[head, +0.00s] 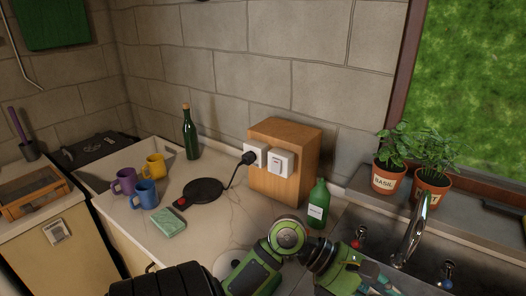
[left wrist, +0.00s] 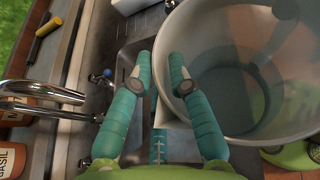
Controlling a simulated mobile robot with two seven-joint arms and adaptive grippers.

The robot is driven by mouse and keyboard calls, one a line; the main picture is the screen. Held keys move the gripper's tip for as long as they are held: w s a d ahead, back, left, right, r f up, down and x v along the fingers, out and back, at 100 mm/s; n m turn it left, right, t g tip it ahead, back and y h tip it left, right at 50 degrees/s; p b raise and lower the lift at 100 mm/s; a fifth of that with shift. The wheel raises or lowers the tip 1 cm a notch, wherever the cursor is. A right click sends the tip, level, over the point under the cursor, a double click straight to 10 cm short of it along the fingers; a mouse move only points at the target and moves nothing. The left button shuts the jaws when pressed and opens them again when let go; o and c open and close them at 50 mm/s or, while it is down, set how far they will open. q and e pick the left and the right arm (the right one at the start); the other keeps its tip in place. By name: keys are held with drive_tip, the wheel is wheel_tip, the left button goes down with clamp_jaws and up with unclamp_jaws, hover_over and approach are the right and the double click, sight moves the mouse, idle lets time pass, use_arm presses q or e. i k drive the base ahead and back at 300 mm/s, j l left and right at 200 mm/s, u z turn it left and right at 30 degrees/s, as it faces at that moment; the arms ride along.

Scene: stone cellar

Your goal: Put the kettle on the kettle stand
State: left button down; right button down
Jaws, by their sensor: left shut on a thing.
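The kettle stand (head: 203,191) is a flat black disc on the counter, with a red switch and a cord to a wall socket box. Nothing stands on it. My left gripper (head: 383,286) is over the sink area at the lower right of the head view. In the left wrist view its teal fingers (left wrist: 161,75) are closed beside a large pale grey round vessel (left wrist: 213,65), which appears to be the kettle. A pale piece between the fingers looks like its handle, mostly hidden. The vessel cannot be made out in the head view. My right gripper is not in view.
Purple (head: 124,181), blue (head: 144,194) and yellow (head: 154,166) mugs and a green sponge-like block (head: 168,222) stand left of the stand. A dark bottle (head: 190,134) is behind it. A green soap bottle (head: 317,204), the tap (head: 411,232) and potted herbs (head: 389,178) are right.

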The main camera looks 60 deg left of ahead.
sight(203, 192)
drive_tip(key=k+j, duration=0.1)
drive_tip(key=j, duration=0.3)
drive_tip(key=k+j, duration=0.15)
drive_tip(key=j, duration=0.3)
drive_tip(key=k+j, duration=0.1)
drive_tip(key=j, duration=0.3)
drive_tip(key=k+j+z, duration=0.1)
drive_tip(key=j, duration=0.35)
drive_tip(key=k+j, duration=0.2)
drive_tip(key=j, duration=0.2)
drive_tip(key=k+j, duration=0.1)
drive_tip(key=j, duration=0.35)
drive_tip(key=k+j, duration=0.15)
drive_tip(key=j, duration=0.25)
drive_tip(key=k+j+z, duration=0.1)
drive_tip(key=j, duration=0.3)
